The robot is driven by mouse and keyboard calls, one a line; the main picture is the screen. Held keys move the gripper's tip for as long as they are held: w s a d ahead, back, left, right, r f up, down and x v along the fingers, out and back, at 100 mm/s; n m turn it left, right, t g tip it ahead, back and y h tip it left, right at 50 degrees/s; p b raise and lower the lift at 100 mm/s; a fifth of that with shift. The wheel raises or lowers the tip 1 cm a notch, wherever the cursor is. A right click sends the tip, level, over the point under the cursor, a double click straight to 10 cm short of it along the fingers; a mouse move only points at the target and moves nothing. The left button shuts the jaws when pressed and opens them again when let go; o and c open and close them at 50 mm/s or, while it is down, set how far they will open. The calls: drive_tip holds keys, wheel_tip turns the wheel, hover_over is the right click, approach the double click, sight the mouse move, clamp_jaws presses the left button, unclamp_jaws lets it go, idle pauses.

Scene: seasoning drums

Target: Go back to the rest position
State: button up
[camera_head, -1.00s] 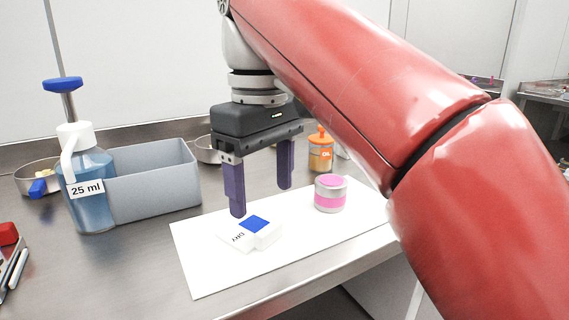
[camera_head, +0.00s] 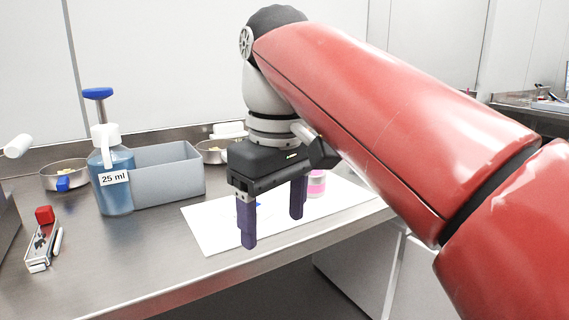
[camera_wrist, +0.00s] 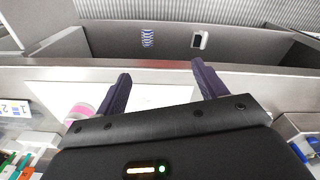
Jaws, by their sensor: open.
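My gripper (camera_head: 272,222) is open and empty, its two purple fingers pointing down near the front edge of the white board (camera_head: 215,236). It also shows in the wrist view (camera_wrist: 160,82), above the table's front edge. A pink-banded drum (camera_head: 317,184) stands on the board behind the fingers, partly hidden by my gripper; its pink side shows at the left in the wrist view (camera_wrist: 80,111).
A blue bottle marked 25 ml (camera_head: 113,181) stands beside a grey bin (camera_head: 165,180) at the left. Bowls (camera_head: 64,176) stand near the back. A red-ended tool (camera_head: 42,240) lies at the front left. The steel table (camera_head: 130,260) is bare at its front middle.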

drive_tip(key=s+d+f+m+t, duration=0.2)
drive_tip(key=s+d+f+m, duration=0.1)
drive_tip(key=d+f, duration=0.5)
drive_tip(key=s+d+f+m+t, duration=0.3)
drive_tip(key=d+f+m, duration=0.3)
drive_tip(key=f, duration=0.9)
drive_tip(key=s+d, duration=0.1)
drive_tip(key=d, duration=0.1)
drive_tip(key=shift+s+d, duration=0.25)
drive_tip(key=shift+d, duration=0.1)
